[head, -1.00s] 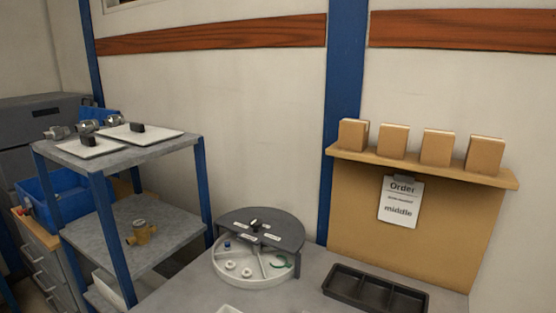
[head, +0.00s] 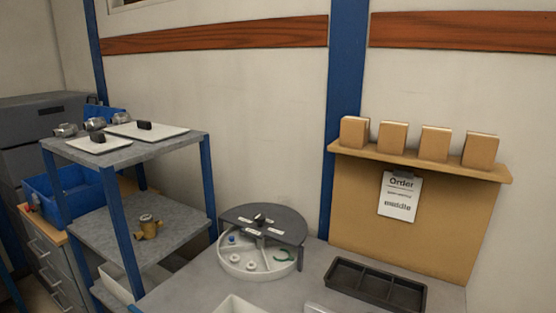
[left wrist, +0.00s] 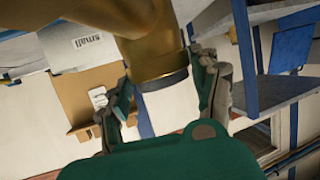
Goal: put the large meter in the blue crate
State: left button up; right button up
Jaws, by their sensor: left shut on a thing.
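In the left wrist view my left gripper (left wrist: 168,100) is shut on a large brass-coloured meter (left wrist: 155,50), one finger on each side of its round body. The meter fills the top middle of that view and is cut off by its edge. Neither gripper shows in the head view. A blue crate (head: 38,188) stands at the left in the head view, on a wood-topped drawer cabinet behind the grey shelf rack. The rack's post and shelves hide part of it. My right gripper is in neither view.
The rack's top shelf (head: 160,150) holds grey metal fittings and two white plates with black knobs. A small brass meter (head: 149,228) stands on its middle shelf. On the bench are a round sorting tray (head: 243,272) and a black compartment tray (head: 375,287).

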pick_arm(q)
jog(key=w+d+r+n+y, duration=0.2)
jog(key=w+d+r+y, duration=0.1)
jog(key=d, duration=0.7)
jog(key=shift+w+d+r+n+t+y+b, duration=0.2)
jog(key=shift+w+r+n+t+y+b, duration=0.15)
jog(key=shift+w+r, duration=0.7)
jog(key=shift+s+r, duration=0.15)
jog(key=shift+s, duration=0.05)
